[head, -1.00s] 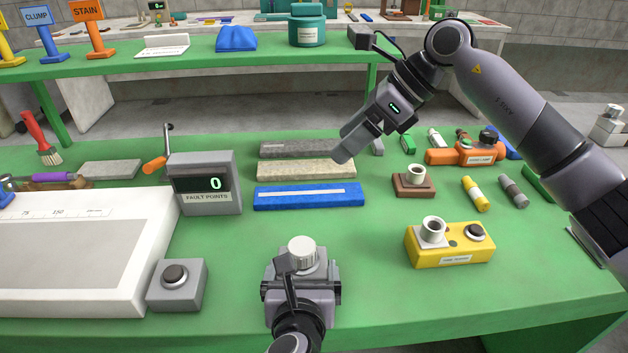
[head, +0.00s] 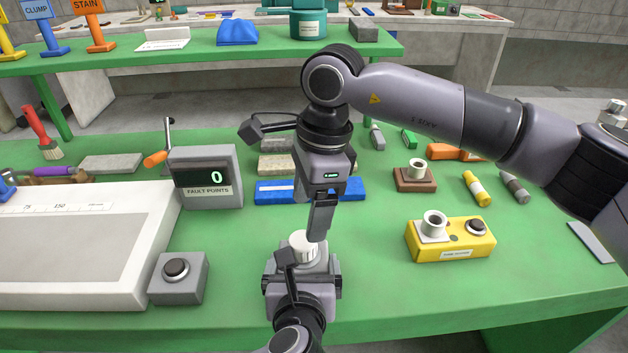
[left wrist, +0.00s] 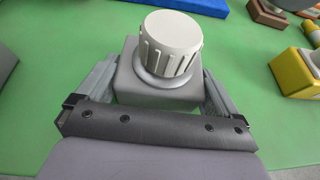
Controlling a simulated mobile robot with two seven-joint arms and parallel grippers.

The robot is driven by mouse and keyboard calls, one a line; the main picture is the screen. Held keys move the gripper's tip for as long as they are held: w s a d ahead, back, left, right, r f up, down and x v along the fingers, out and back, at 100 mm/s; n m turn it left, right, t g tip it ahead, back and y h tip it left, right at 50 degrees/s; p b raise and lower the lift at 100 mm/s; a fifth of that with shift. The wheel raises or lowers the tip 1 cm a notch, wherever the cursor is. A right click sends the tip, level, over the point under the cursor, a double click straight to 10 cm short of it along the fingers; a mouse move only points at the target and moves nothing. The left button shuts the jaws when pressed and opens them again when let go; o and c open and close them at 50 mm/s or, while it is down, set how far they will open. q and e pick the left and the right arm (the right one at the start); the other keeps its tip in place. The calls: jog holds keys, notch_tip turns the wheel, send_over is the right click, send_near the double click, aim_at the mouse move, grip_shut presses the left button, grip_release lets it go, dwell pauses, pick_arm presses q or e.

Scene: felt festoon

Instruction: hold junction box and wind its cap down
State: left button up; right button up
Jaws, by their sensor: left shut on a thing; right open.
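The junction box is a grey block, seen in the left wrist view (left wrist: 160,92), with a white ribbed cap (left wrist: 170,45) standing upright on its top. In the head view the cap (head: 302,246) shows above my left gripper, and the box (head: 318,262) is mostly hidden by it. My left gripper (head: 302,280) is shut on the box, one finger at each side. My right gripper (head: 320,225) points down just above and slightly right of the cap. It is open and empty; a gap to the cap seems to remain, and one finger is largely hidden.
A grey button box (head: 178,280) and a white board (head: 80,250) lie to the left. The fault points counter (head: 207,180) reads 0. A blue bar (head: 275,192) lies behind my right gripper. A yellow box (head: 452,242) stands to the right. Green table between is clear.

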aim_at(303, 239)
jog(key=f, duration=0.4)
jog(key=a+f, duration=0.1)
jog(key=f, duration=0.2)
jog(key=shift+s, duration=0.1)
jog(key=c, duration=1.1)
